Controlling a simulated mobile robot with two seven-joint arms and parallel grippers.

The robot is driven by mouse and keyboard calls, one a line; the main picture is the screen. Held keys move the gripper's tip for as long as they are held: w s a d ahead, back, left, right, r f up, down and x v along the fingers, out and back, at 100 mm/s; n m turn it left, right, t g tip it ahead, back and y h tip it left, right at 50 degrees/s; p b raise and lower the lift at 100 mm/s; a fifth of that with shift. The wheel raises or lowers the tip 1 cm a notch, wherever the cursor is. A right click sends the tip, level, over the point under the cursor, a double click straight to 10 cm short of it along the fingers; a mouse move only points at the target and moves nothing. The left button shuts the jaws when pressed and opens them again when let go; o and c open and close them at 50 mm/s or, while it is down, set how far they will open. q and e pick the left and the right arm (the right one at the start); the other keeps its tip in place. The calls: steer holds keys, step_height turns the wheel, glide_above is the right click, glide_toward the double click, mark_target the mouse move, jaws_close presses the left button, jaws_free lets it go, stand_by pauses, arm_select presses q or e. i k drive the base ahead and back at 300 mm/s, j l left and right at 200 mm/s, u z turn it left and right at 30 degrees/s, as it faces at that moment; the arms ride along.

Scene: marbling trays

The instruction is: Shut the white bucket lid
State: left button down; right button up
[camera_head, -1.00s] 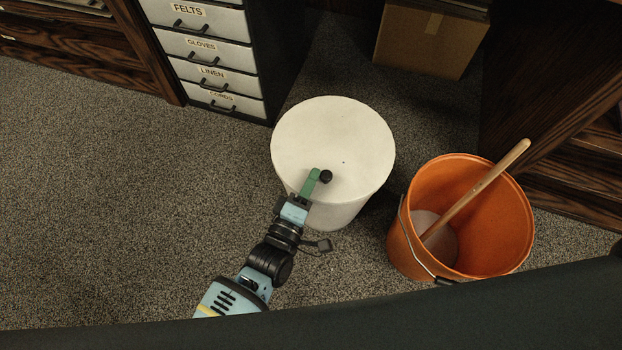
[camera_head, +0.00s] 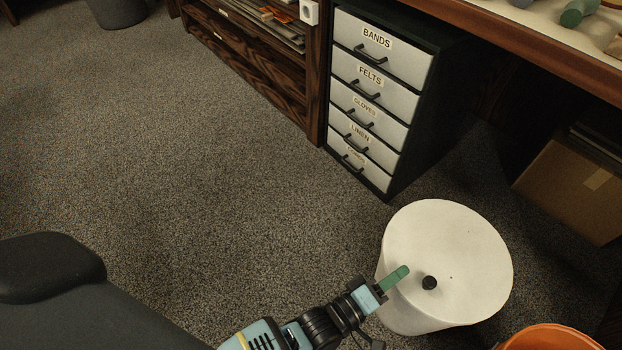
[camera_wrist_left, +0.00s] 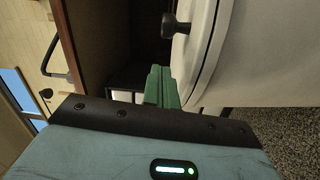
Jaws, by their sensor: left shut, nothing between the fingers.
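The white bucket (camera_head: 408,318) stands on the carpet at the lower right of the head view. Its round white lid (camera_head: 455,240) lies across the top, with a small black knob (camera_head: 429,283) on it. In the left wrist view the lid (camera_wrist_left: 193,45), its knob (camera_wrist_left: 177,27) and the bucket wall (camera_wrist_left: 245,60) show side-on, with a thin dark line between lid and wall. My left gripper (camera_head: 403,271) is shut and empty, its green fingers over the lid's near left edge, apart from the knob. The fingers (camera_wrist_left: 160,88) also show in the left wrist view. My right gripper is out of view.
An orange bucket (camera_head: 548,338) stands close by at the bottom right, mostly cut off. A labelled drawer unit (camera_head: 385,85) stands behind the white bucket, and a cardboard box (camera_head: 570,190) is under the bench. The carpet to the left is open.

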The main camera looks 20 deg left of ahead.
mark_target(460, 267)
steer(key=j+z, duration=0.15)
steer(key=j, duration=0.65)
steer(key=i+j, duration=0.2)
steer(key=i+j+z, duration=0.1)
steer(key=j, duration=0.35)
steer(key=i, duration=0.05)
